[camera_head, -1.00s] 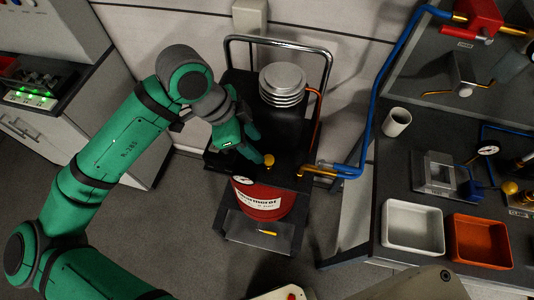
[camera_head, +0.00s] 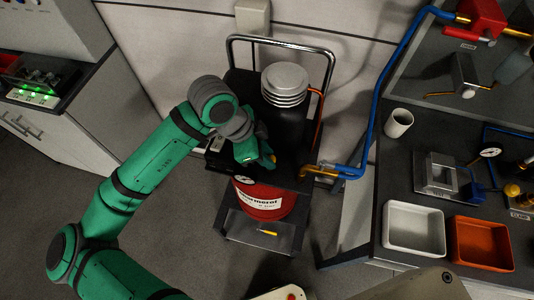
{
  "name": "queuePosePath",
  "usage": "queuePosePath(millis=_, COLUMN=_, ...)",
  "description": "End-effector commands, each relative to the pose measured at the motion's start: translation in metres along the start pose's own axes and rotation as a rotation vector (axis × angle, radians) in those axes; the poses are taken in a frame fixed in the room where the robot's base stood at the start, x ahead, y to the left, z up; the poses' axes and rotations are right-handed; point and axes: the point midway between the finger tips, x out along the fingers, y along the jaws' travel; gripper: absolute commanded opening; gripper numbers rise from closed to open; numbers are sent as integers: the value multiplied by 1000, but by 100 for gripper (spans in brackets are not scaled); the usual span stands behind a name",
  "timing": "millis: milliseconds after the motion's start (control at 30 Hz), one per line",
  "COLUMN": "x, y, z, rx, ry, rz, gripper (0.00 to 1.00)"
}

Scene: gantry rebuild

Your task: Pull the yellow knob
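A small yellow knob (camera_head: 272,158) shows on the black upper part of the cart, just above the red drum. It is mostly covered by the green end of my gripper (camera_head: 264,162). My gripper comes from the upper left and is at the knob. The fingers are too small and dark to tell whether they are open or shut, or touching the knob. Another yellow knob (camera_head: 512,190) sits on the bench at the right, far from my gripper.
The red drum (camera_head: 258,202) stands in the cart (camera_head: 232,228), with a silver ribbed cylinder (camera_head: 285,80) behind. A chrome handle (camera_head: 236,42) rises at the back. Blue pipe (camera_head: 372,125) runs to the right. White tray (camera_head: 412,226) and orange tray (camera_head: 480,242) are on the bench.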

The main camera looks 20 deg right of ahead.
Motion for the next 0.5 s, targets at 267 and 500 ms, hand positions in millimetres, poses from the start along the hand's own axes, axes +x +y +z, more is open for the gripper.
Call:
queuePosePath(millis=267, x=-3, y=0, z=-1, rx=1, ry=-2, rz=1, gripper=0)
queuePosePath(millis=500, x=-13, y=1, z=-5, rx=2, ry=-2, rz=2, gripper=0)
